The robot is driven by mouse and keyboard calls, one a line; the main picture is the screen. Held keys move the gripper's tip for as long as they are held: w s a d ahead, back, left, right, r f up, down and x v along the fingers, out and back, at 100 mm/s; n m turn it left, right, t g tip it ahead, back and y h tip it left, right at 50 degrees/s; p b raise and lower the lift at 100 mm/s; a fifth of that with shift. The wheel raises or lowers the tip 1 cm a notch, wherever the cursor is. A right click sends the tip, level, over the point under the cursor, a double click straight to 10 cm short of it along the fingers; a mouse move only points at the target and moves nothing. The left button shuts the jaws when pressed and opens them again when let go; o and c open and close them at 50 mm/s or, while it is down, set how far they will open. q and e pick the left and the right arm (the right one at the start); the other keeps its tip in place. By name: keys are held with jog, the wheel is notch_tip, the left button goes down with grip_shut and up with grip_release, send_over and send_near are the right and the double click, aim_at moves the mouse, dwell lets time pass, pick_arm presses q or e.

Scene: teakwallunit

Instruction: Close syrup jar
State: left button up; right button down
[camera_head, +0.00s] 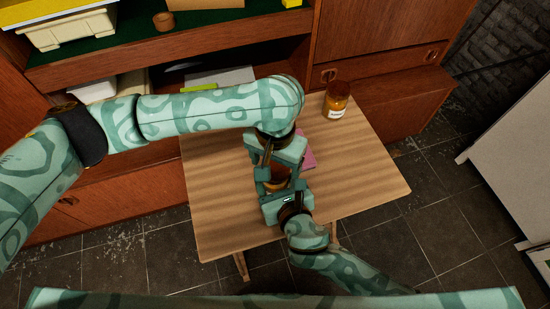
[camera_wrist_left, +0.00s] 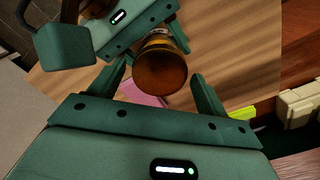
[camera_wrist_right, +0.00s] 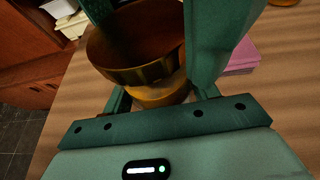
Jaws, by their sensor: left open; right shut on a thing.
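An amber jar (camera_head: 278,178) is held above the table between my two grippers. My right gripper (camera_head: 287,192) is shut on its amber body, which shows between the fingers in the right wrist view (camera_wrist_right: 160,93). A wide brown round end with a brass-coloured rim (camera_wrist_right: 138,45) faces my left gripper; I cannot tell whether it is a lid or an open mouth. The left wrist view shows this brown end (camera_wrist_left: 160,68) between the fingertips of my left gripper (camera_wrist_left: 160,85), which is open with gaps on both sides. In the head view the grippers hide most of the jar.
A second amber jar with a white label (camera_head: 336,102) stands upright at the table's back right. A pink book or pad (camera_head: 307,157) lies beside the grippers. The wooden table (camera_head: 225,215) is otherwise mostly clear. A teak wall unit (camera_head: 375,35) stands behind, with a small brown cup (camera_head: 163,21) on it.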

pick_arm(q)
jog(key=c, duration=1)
jog(key=shift+c, duration=0.2)
